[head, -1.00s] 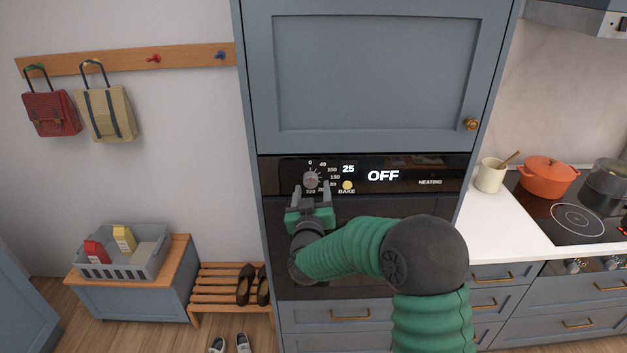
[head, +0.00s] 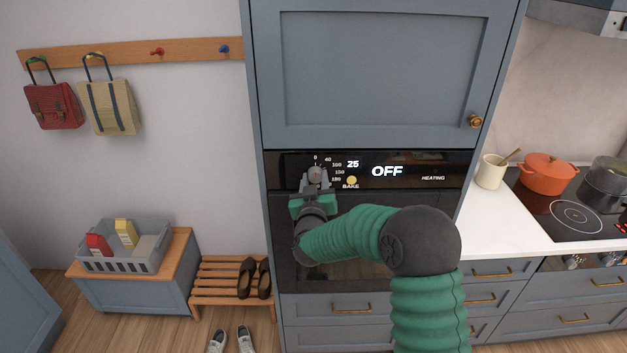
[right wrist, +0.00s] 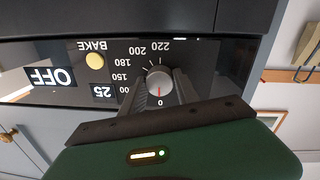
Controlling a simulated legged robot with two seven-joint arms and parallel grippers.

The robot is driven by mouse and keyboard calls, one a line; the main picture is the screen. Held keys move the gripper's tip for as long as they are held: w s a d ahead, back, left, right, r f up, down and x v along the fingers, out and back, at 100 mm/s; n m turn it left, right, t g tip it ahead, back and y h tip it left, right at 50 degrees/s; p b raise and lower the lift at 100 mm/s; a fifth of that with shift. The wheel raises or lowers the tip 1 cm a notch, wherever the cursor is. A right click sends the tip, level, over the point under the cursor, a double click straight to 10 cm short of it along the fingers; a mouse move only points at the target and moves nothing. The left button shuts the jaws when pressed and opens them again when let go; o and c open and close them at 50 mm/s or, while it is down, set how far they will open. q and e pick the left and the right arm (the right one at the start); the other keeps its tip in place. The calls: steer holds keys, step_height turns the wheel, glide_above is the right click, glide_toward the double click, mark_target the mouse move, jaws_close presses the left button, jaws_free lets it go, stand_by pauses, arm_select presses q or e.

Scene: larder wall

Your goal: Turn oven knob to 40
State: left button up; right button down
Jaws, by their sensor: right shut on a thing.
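The oven knob (head: 315,173) is a grey round dial on the black oven panel (head: 283,158), with printed numbers around it. In the right wrist view the knob (right wrist: 159,82) shows a red mark pointing at 0. The panel's displays read 25 and OFF. My right gripper (head: 315,181) is shut on the knob, with one dark finger on each side of it; the fingers also show in the right wrist view (right wrist: 160,88). The 40 stands just right of the 0 in the head view. My left gripper is not in view.
A yellow BAKE button (head: 351,180) sits just right of the knob. The oven door (head: 400,208) is below the panel and a blue cabinet (head: 375,75) above. A white counter (head: 490,230) with a pot (head: 549,170) is at the right.

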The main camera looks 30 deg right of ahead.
steer(key=shift+b, duration=0.3)
steer(key=m+b, duration=0.3)
steer(key=m, duration=0.1)
steer(key=shift+r+m+y+b, duration=0.15)
steer(key=shift+m+y+b, duration=0.15)
steer(key=shift+m+b, duration=0.5)
